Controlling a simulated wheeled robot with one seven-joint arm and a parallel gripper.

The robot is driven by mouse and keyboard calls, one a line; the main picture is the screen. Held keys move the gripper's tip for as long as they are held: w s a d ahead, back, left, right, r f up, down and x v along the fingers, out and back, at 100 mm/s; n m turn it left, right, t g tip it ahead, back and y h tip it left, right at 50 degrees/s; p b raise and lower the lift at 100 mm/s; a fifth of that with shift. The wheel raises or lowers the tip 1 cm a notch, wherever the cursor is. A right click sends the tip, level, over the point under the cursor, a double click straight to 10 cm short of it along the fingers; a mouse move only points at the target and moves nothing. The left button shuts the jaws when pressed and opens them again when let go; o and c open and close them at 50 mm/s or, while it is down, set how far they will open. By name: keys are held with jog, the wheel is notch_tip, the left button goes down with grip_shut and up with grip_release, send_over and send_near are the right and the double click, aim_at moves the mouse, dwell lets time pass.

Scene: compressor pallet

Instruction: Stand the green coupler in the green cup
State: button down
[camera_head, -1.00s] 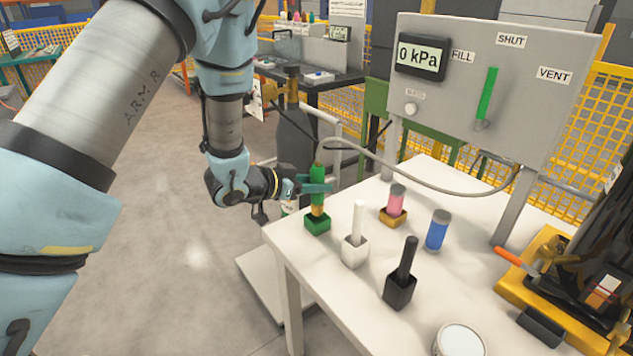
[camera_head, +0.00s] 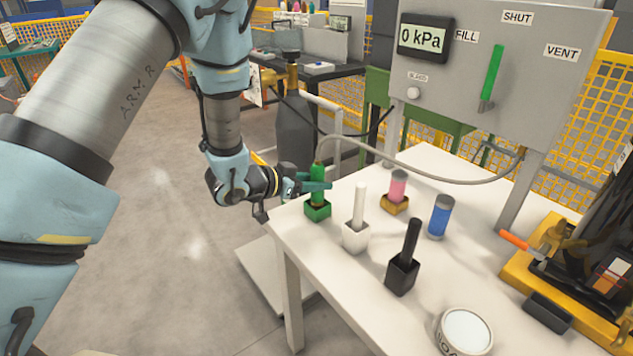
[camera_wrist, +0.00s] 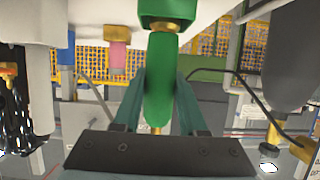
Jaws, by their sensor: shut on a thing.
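The green coupler (camera_head: 317,187) is upright with a grey hose leading from its top. My gripper (camera_head: 316,186) is shut on its green body from the left. The green cup (camera_head: 318,211) stands at the table's left corner, directly below the coupler. The upside-down wrist view shows the coupler (camera_wrist: 159,85) between the two fingers and the green cup (camera_wrist: 166,8) at the top. A short brass part of the coupler shows between its green body and the cup. Its lower end is hidden by the cup, and I cannot tell how deep it sits.
A white cup (camera_head: 356,237) with a white rod stands close to the right. A black cup (camera_head: 402,276), a pink piece in a yellow cup (camera_head: 395,203), a blue cylinder (camera_head: 439,217) and a round tin (camera_head: 466,333) share the table. The hose (camera_head: 430,170) arches to the panel.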

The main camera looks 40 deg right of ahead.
jog(key=shift+f+b, duration=0.45)
jog(key=shift+f, duration=0.15)
jog(key=shift+c, duration=1.9)
grip_release()
jog(key=b+v, duration=0.1)
jog(key=v, duration=0.9)
jog(key=shift+a+r+b, duration=0.2)
jog(key=shift+a+b, duration=0.1)
jog(key=shift+a, duration=0.05)
